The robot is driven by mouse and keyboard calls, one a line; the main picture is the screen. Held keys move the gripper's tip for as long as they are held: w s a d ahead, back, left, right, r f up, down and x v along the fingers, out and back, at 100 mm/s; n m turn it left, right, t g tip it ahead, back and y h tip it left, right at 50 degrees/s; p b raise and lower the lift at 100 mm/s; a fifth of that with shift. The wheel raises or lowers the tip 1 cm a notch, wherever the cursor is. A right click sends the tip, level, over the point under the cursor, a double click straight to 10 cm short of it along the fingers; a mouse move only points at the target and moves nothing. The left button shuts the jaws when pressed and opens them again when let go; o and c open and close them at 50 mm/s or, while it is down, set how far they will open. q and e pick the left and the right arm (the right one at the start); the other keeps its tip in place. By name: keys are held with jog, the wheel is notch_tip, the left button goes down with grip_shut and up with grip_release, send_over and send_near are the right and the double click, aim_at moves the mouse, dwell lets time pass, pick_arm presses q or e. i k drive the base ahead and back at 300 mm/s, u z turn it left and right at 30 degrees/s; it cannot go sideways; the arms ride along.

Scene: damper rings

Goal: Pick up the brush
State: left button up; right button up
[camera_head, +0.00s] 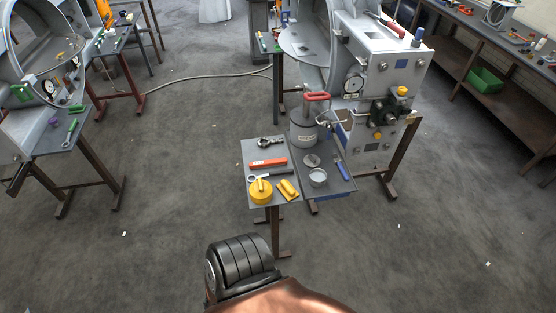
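A small grey table (262,198) stands ahead of me, near the picture's middle, with several small tools on it. A slim blue-handled tool (342,170) lies at its right side; it could be the brush, but it is too small to tell. A red bar-shaped tool (268,162), a dark tool (270,142) and a yellow block-like item (288,189) lie on the left part. Neither of my grippers shows in the head view.
A yellow round container (261,191), an open grey tin (318,177) and a grey can (303,130) stand on the table. A large grey machine (382,60) stands behind it. A workbench (490,50) is at the right. Open floor (180,160) lies left of the table.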

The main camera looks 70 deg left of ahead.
aim_at(337, 160)
jog(key=u, duration=1.9)
